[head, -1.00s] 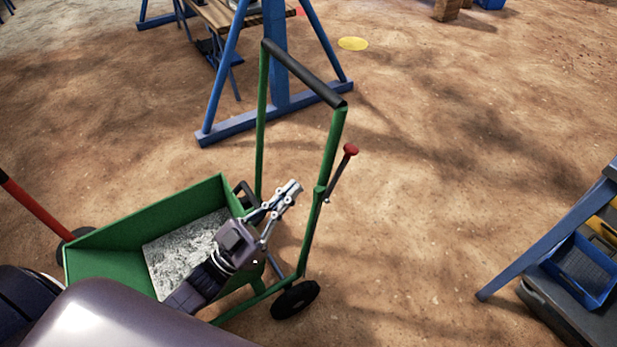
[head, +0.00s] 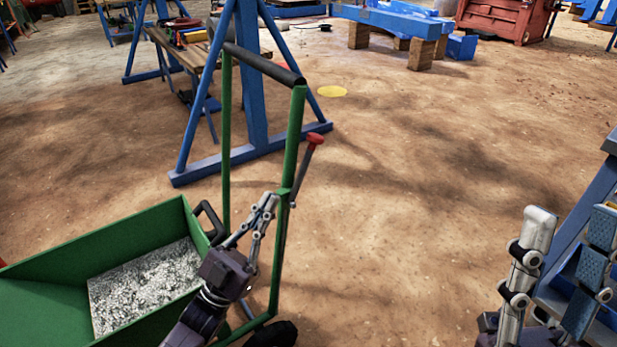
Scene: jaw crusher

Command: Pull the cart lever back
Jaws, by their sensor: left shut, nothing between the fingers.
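The green cart's hopper (head: 60,250) stands at the lower left, with pale grey gravel (head: 145,285) in it. Its upright green handle frame (head: 290,150) has a black crossbar (head: 262,65). The cart lever (head: 304,172) is a thin grey rod with a red knob (head: 316,139), on the right side of the right post and leaning up to the right. My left gripper (head: 268,202) is shut and empty, just left of that post and below the knob, apart from the lever. My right gripper (head: 568,228) is at the lower right, fingers spread, far from the lever.
A blue stand (head: 250,150) is behind the cart. A blue frame with a bin (head: 570,272) is at the right edge, behind my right gripper. Blue beams on wooden blocks (head: 400,25) lie far back. The dirt ground right of the lever is clear.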

